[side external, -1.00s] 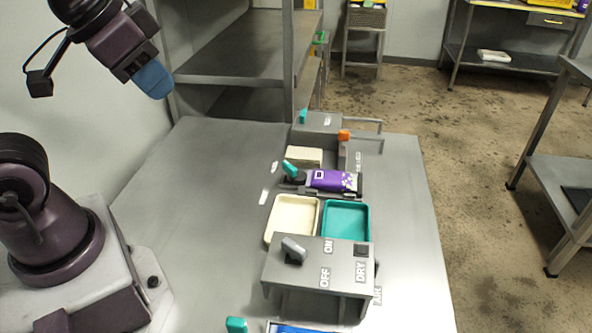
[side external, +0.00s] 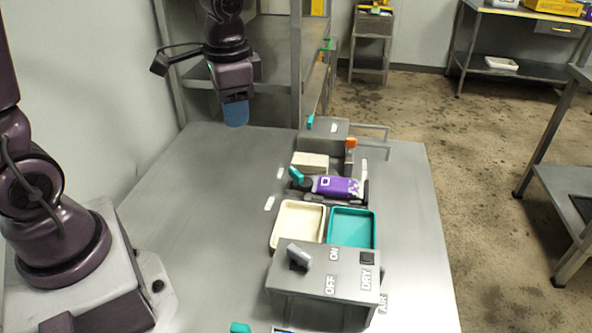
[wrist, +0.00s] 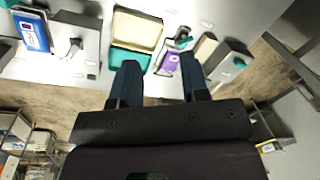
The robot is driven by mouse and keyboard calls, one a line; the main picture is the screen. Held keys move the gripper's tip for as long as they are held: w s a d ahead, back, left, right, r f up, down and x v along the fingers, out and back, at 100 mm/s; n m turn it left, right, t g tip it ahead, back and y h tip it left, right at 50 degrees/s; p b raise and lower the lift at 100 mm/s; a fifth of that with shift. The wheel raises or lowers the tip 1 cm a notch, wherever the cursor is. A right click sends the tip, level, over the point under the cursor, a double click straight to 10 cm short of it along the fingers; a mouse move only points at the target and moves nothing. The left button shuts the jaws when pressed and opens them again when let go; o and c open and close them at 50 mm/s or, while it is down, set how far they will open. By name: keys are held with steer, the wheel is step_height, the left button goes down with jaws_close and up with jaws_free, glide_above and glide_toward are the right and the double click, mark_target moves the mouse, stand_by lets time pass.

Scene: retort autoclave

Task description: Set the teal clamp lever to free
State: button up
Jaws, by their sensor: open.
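The teal clamp lever (side external: 296,174) stands tilted at the left end of a dark clamp fixture that holds a purple pouch (side external: 338,186). In the wrist view the lever (wrist: 184,43) shows small beside the purple pouch (wrist: 170,62), between my fingers and farther off. My gripper (side external: 236,113) is high above the back left of the table, up and left of the lever and touching nothing. In the wrist view my gripper (wrist: 158,78) shows two blue fingers apart with nothing between them. The lever's markings are too small to read.
A cream tray (side external: 285,240) and teal tray (side external: 373,229) lie in front of the clamp. Nearer is a grey switch box (side external: 325,286) marked ON, OFF and DRY. Behind is a grey box (side external: 335,133) with another teal lever (side external: 310,121) and an orange-topped post (side external: 350,146). The table's left side is clear.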

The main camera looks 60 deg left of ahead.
steer(key=w+a+f+m+g+h, duration=0.1)
steer(key=w+a+f+m+h, duration=0.15)
steer(key=w+f+m, duration=0.7)
steer(key=m+y, duration=0.1)
steer(key=m, duration=0.5)
glide_toward(296, 171)
steer(key=shift+t, duration=0.3)
steer(key=f, duration=0.9)
steer(key=shift+s+d+f, duration=0.15)
steer(key=shift+s+f, duration=0.15)
steer(key=shift+f, duration=0.05)
jaws_close()
